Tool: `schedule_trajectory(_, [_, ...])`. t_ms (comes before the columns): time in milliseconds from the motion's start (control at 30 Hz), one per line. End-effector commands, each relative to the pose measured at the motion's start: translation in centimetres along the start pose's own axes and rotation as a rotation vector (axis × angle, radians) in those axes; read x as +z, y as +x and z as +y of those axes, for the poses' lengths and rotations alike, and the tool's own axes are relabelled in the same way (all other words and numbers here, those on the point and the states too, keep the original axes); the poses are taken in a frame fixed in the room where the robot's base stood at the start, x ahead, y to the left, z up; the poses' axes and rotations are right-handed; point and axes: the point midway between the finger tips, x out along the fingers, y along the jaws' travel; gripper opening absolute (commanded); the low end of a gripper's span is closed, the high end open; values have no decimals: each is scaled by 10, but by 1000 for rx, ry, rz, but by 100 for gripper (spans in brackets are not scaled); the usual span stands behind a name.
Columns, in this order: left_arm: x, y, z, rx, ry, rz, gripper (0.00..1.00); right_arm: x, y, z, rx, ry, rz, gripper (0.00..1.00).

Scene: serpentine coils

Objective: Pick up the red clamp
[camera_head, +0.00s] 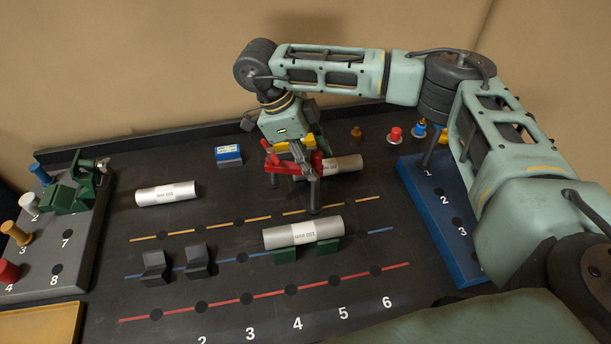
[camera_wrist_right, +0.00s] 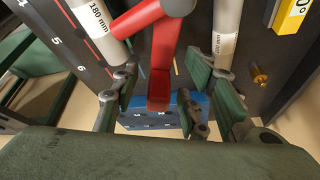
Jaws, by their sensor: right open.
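The red clamp (camera_head: 283,166) is at the back middle of the dark board, below my right gripper (camera_head: 298,156) and partly hidden by it. In the right wrist view, the clamp's red bar (camera_wrist_right: 162,62) runs down between the spread fingers of my right gripper (camera_wrist_right: 157,100). The fingers stand apart on both sides of the bar, with gaps showing. I cannot tell whether the clamp touches the board. My left gripper is not in view.
A third cylinder (camera_head: 167,194) lies left. A blue box (camera_head: 229,154) stands behind. A blue numbered block (camera_head: 441,207) is right; a grey block (camera_head: 79,246) holds a green device (camera_head: 75,193).

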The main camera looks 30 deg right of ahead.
Motion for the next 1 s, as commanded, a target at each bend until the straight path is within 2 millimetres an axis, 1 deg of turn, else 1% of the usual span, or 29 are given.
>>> schedule_trajectory(133, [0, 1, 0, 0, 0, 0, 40, 0, 0, 0, 0, 0, 0, 40])
schedule_trajectory(500, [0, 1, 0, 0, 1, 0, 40, 0, 0, 0, 0, 0, 0, 7])
schedule_trajectory(600, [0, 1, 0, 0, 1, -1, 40, 0, 0, 0, 0, 0, 0, 0])
schedule_trajectory(1000, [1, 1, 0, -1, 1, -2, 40, 0, 0, 0, 0, -1, 0, 0])
